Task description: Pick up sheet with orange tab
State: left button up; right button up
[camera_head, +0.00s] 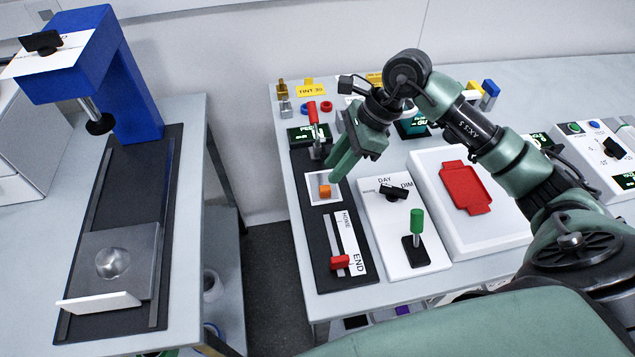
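A small white sheet with an orange tab (324,190) lies flat on the black panel at the left of the right-hand bench. The orange tab stands up from its middle. My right gripper (337,177) is just above and to the right of the tab, pointing down and left, apart from it as far as I can see. Nothing shows between its green fingers, and their spacing is hard to make out from this angle. My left gripper is not in view.
A red-handled lever (313,115) stands behind the sheet, and a red slider (340,262) sits in front. A green-handled lever (417,222) and a red tray (466,188) are to the right. A blue press (125,85) stands on the left bench, across a gap.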

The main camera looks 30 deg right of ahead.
aim_at(326, 188)
jog(key=shift+h, duration=0.5)
jog(key=p+x, duration=0.1)
jog(key=x, duration=0.2)
jog(key=d+p+x, duration=0.1)
jog(key=p+x, duration=0.1)
jog(key=x, duration=0.1)
jog(key=shift+w+f, duration=0.15)
jog(key=shift+f, duration=0.3)
jog(key=shift+a+f, duration=0.1)
jog(key=shift+f, duration=0.2)
grip_shut()
